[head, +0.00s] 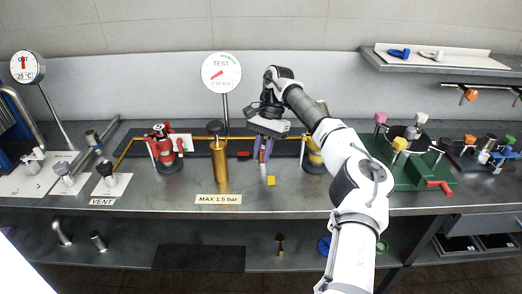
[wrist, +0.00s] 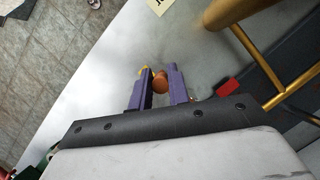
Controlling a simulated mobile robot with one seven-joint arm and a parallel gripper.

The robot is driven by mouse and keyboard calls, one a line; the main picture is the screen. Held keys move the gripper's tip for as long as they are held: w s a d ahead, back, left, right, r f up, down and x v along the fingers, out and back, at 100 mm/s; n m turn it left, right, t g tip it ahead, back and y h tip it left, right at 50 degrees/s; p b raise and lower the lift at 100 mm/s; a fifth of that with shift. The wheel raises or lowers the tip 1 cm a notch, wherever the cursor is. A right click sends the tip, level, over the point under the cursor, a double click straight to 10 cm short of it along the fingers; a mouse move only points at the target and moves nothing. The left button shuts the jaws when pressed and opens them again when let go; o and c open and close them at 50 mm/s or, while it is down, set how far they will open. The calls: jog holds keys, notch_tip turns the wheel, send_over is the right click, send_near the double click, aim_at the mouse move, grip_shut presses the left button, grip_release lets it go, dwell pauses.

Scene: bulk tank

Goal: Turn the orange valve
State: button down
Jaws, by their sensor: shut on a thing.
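The orange valve (wrist: 160,84) shows in the wrist view as a small rounded orange part between my two purple fingers. My gripper (wrist: 160,70) is shut on it, with one finger on each side. In the head view my gripper (head: 262,158) points down at the bench, right of the brass cylinder (head: 220,165). The fingers and the dark gripper body hide most of the valve there, and how far it is turned cannot be told.
The TEST gauge (head: 221,73) stands behind, its red needle low. A red pump (head: 164,148) is to the left. A green fixture (head: 411,172) with coloured knobs is to the right. The front bench strip is mostly clear.

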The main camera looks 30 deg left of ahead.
jog(key=c, duration=1.3)
grip_release()
jog(key=shift+w+r, duration=0.1)
jog(key=shift+w+r, duration=0.15)
jog(key=shift+r, duration=0.15)
jog(key=p+v, duration=0.7)
jog(key=v, duration=0.6)
